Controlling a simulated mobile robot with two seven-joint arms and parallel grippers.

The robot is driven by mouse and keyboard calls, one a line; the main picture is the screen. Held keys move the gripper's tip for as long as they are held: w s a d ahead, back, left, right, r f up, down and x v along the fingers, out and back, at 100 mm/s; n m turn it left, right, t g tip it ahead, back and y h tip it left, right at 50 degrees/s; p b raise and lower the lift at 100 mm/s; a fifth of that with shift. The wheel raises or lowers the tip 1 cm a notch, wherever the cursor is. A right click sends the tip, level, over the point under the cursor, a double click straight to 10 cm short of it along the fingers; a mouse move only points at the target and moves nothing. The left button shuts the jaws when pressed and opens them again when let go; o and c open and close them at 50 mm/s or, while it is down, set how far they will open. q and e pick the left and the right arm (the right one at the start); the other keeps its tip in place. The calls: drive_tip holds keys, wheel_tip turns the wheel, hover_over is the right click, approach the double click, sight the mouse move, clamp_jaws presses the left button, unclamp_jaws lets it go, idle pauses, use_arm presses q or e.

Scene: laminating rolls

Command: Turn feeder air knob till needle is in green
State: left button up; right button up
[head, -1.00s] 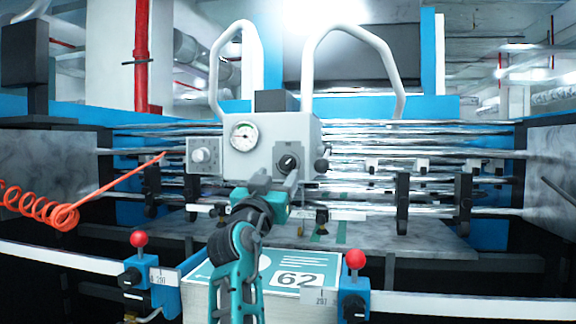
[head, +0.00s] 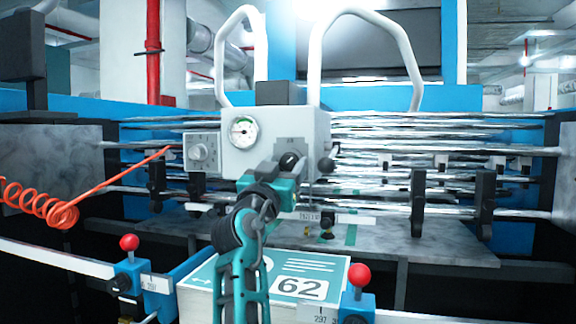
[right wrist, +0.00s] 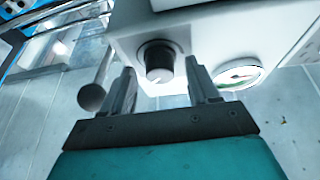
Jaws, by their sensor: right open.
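The grey feeder control box (head: 260,154) stands in the middle of the head view. Its round gauge (head: 243,132) has a white face with some green; the needle's exact position is too small to tell. The black air knob (head: 289,162) is on the box's right part, partly hidden by my right gripper. In the right wrist view the knob (right wrist: 159,62) lies between and just beyond the fingertips of my open right gripper (right wrist: 160,80), with gaps on both sides. The gauge (right wrist: 240,74) also shows there. My left gripper is not in view.
A ball-ended lever (right wrist: 92,95) is close outside one finger. A grey dial box (head: 201,152) is left of the control box. A paper stack (head: 215,283) lies below, between red-topped knobs (head: 129,243) (head: 360,275). An orange coiled hose (head: 40,205) hangs at left.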

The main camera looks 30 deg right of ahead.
idle(0.3)
drive_tip(key=c, duration=1)
